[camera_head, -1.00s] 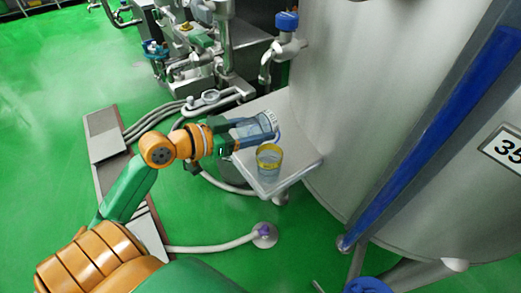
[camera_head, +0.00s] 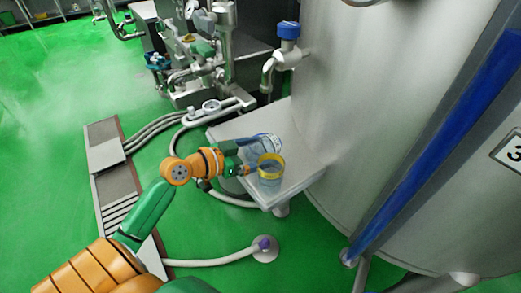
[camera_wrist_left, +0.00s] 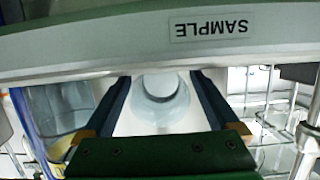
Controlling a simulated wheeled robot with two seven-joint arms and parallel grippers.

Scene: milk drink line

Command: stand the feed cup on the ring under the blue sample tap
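The blue sample tap (camera_head: 288,31) projects from the tank, its spout (camera_head: 267,76) bent down over the far part of a pale shelf (camera_head: 302,180). A clear cup with a yellow rim (camera_head: 271,174) stands upright on the shelf; it also shows at the left of the left wrist view (camera_wrist_left: 62,110). Just behind it is a bluish clear vessel with a pale marked edge (camera_head: 266,142). My left gripper (camera_head: 246,158) points at these two; the fingers are spaced apart. A white rounded shape (camera_wrist_left: 160,98) shows between them; whether they touch it is unclear. I cannot make out the ring. My right gripper is out of view.
The big tank (camera_head: 380,130) walls off the right side of the shelf. Pipes and valves (camera_head: 205,60) stand behind it. A label reading SAMPLE (camera_wrist_left: 211,27) shows upside down in the left wrist view.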

